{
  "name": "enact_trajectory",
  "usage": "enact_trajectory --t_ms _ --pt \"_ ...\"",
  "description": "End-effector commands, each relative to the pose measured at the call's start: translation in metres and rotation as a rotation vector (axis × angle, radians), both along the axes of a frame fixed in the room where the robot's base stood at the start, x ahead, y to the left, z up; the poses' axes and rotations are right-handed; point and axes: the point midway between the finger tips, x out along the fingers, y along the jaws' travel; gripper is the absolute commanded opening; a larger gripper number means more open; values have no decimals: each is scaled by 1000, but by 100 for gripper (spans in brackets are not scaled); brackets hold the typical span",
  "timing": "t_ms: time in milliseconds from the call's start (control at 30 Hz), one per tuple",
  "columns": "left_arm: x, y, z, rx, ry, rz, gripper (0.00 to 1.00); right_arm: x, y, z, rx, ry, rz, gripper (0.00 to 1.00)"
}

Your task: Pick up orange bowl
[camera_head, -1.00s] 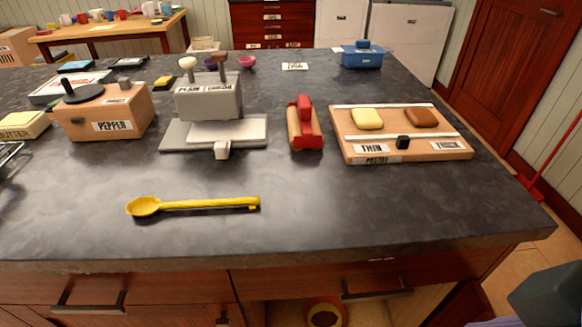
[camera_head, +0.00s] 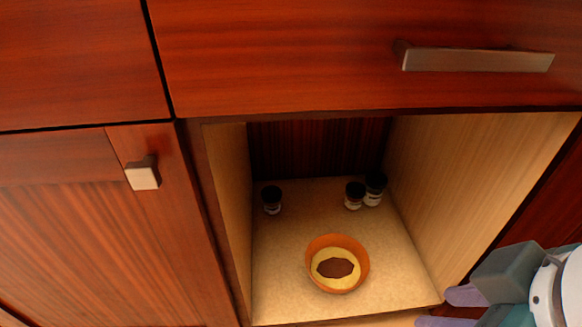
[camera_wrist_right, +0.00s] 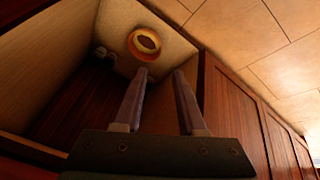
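An orange bowl (camera_head: 310,261) sits upright on the floor of an open cabinet compartment, near its front. It has a pale yellow inside with a dark brown patch at the bottom. It also shows in the right wrist view (camera_wrist_right: 134,45), beyond the fingertips. My right gripper (camera_head: 450,308) is at the lower right of the head view, in front of and to the right of the bowl, apart from it. In the right wrist view its two fingers (camera_wrist_right: 160,75) are spread with nothing between them. My left gripper is not in view.
Several dark jars, including one at the left (camera_head: 271,200) and one at the right (camera_head: 374,188), stand behind the bowl. The compartment has side walls (camera_head: 465,170) and a drawer with a metal handle (camera_head: 478,59) above. A closed cabinet door (camera_head: 90,225) is at the left.

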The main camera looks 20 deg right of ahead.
Motion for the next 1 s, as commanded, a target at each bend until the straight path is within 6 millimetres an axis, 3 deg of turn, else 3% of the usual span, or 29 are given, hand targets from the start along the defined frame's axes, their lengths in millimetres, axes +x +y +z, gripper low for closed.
enact_trajectory --t_ms 33,167,267,300,400,467,533,600,633,700,800,900,1000 --pt "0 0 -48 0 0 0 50 9 -3 -48 -40 -28 31 40" --pt "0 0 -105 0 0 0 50 45 -13 -101 -208 -137 162 40" --pt "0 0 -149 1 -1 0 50 93 -18 -132 -459 -283 364 40" --pt "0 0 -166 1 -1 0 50 120 -17 -138 -626 -364 499 40" --pt "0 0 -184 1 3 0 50 180 11 -122 -1132 -559 926 40" --pt "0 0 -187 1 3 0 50 201 39 -118 -1449 -643 1209 40" --pt "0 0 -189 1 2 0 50 212 72 -129 -1821 -696 1571 40" --pt "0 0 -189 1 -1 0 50 212 88 -162 -2168 -685 1976 40" --pt "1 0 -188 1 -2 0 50 209 87 -181 2180 625 -2053 40" --pt "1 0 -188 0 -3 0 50 201 62 -228 1787 384 -1861 40" --pt "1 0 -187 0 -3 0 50 189 -3 -278 1315 149 -1662 40" --pt "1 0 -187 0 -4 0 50 180 -57 -298 1038 35 -1559 40" --pt "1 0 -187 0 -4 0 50 175 -86 -304 897 -14 -1512 40"
